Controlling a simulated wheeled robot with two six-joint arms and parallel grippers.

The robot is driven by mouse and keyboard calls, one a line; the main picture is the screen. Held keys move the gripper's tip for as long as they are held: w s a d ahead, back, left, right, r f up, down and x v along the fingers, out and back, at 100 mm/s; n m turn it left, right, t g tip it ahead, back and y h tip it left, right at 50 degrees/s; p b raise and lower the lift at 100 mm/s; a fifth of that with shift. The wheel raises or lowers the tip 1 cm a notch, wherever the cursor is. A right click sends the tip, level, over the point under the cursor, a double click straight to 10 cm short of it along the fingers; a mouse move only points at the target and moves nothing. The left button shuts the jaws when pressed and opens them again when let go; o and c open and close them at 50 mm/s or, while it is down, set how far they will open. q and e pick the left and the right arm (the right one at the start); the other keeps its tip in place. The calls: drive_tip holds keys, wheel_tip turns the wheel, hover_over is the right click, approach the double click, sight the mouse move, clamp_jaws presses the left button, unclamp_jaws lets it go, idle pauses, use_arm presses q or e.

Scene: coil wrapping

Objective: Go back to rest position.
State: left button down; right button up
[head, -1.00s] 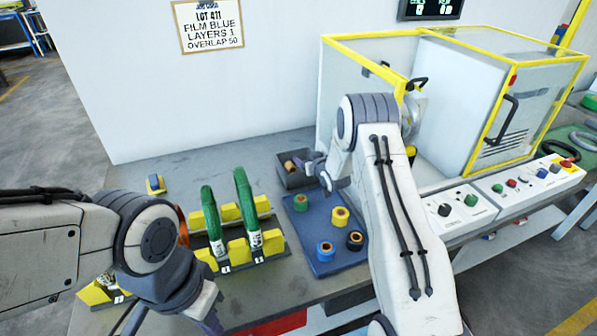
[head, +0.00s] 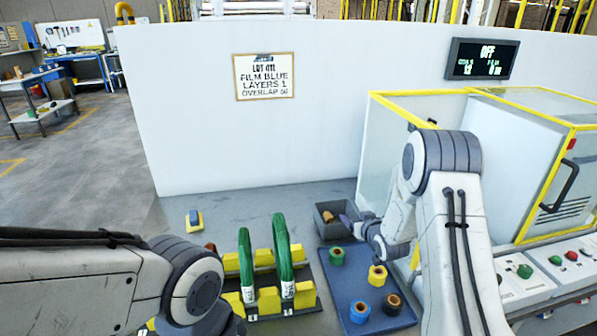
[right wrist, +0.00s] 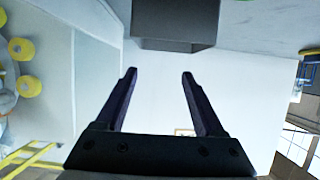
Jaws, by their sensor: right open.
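My right gripper (head: 352,224) is beside the small grey bin (head: 325,228), between it and the blue tray (head: 358,322). The right wrist view shows its two dark fingers (right wrist: 158,75) apart with nothing between them. The bin's outer side (right wrist: 175,43) shows above the fingertips there. My left arm comes in at the lower left of the head view, and its gripper is below the picture.
The tray holds film rolls: green (head: 337,256), yellow (head: 377,275), blue (head: 360,312) and dark (head: 393,304). Two green coils (head: 283,250) stand in a yellow rack. The yellow-framed machine (head: 480,93) is close by my right arm.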

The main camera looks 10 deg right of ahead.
drive_tip(key=s+a+r+g, duration=0.2)
drive_tip(key=s+a+g, duration=0.1)
drive_tip(key=s, duration=0.6)
drive_tip(key=s+a+r+g, duration=0.1)
drive_tip(key=s+a+g, duration=0.25)
drive_tip(key=s, duration=0.65)
drive_tip(key=s+a+r+g, duration=0.2)
drive_tip(key=s+a+g, duration=0.15)
drive_tip(key=s, duration=0.55)
drive_tip(key=s+a+r+n+g, duration=0.1)
drive_tip(key=s+a+r+n, duration=0.2)
drive_tip(key=s+a, duration=0.3)
drive_tip(key=s+a+r+n+g, duration=0.2)
drive_tip(key=s+a+r+n, duration=0.1)
drive_tip(key=s+a, duration=0.4)
drive_tip(key=s+n, duration=0.1)
drive_tip(key=s, duration=0.1)
drive_tip(key=shift+s+a+r+y+p, duration=0.2)
drive_tip(key=shift+s+a+y+p, duration=0.1)
drive_tip(key=shift+s, duration=0.1)
